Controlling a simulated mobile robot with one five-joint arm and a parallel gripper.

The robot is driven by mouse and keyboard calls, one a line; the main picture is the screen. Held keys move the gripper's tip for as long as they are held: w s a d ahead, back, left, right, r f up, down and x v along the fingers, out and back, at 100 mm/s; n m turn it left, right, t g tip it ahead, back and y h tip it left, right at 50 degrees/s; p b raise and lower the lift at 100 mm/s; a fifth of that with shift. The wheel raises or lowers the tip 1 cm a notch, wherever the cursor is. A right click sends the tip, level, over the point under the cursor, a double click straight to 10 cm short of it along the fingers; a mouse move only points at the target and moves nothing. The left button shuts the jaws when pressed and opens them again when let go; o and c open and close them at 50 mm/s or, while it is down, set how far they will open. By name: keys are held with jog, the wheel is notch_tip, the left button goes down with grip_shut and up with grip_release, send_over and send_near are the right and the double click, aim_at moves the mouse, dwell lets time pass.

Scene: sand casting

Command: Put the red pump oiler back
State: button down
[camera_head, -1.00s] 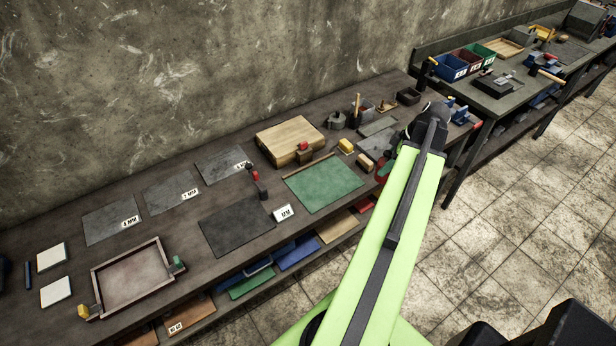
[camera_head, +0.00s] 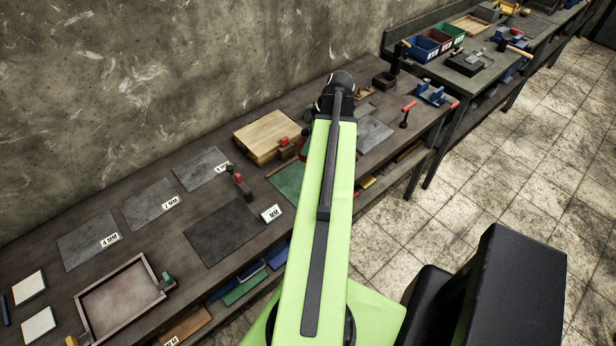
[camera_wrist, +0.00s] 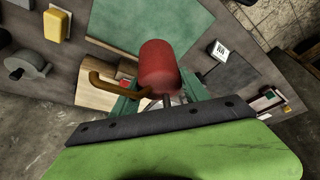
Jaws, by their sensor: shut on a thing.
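The red pump oiler (camera_wrist: 158,66) is in the middle of the wrist view, with a red body and a brown curved spout (camera_wrist: 105,86) to its left. My gripper (camera_wrist: 155,100) is shut on it above the bench; the exact contact is partly hidden. In the head view, my green arm covers most of the gripper, and a bit of the red oiler (camera_head: 303,146) shows at the arm's left edge. The green mat (camera_head: 287,182) lies on the bench beneath, partly covered by the arm.
A wooden board (camera_head: 265,139) lies left of my arm. Grey plates with number labels and a shallow tray (camera_head: 150,296) lie further left. A red-handled tool (camera_head: 407,114) stands near the right end. A second bench (camera_head: 450,78) with bins is beyond. A yellow block (camera_wrist: 57,25) shows in the wrist view.

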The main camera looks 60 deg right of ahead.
aim_at(303, 160)
jog(key=s+d, duration=0.2)
jog(key=d, duration=0.8)
jog(key=a+f+b, duration=0.2)
jog(key=a, duration=0.2)
jog(key=w+a+f+b, duration=0.1)
jog(key=a+f+b, duration=0.2)
jog(key=a, duration=0.1)
jog(key=w+a+f+b, duration=0.1)
jog(key=a+f+b, duration=0.1)
jog(key=a, duration=0.1)
jog(key=shift+a+f, duration=0.2)
jog(key=shift+a, duration=0.2)
jog(key=shift+w+a, duration=0.15)
notch_tip(303, 160, down, 4)
jog(key=b, duration=0.4)
jog(key=shift+f+b, duration=0.1)
jog(key=shift+b, duration=0.2)
jog(key=shift+r, duration=0.25)
jog(key=shift+f, duration=0.25)
jog(key=c, duration=0.6)
grip_release()
jog(key=shift+r, duration=0.1)
jog(key=shift+o, duration=0.2)
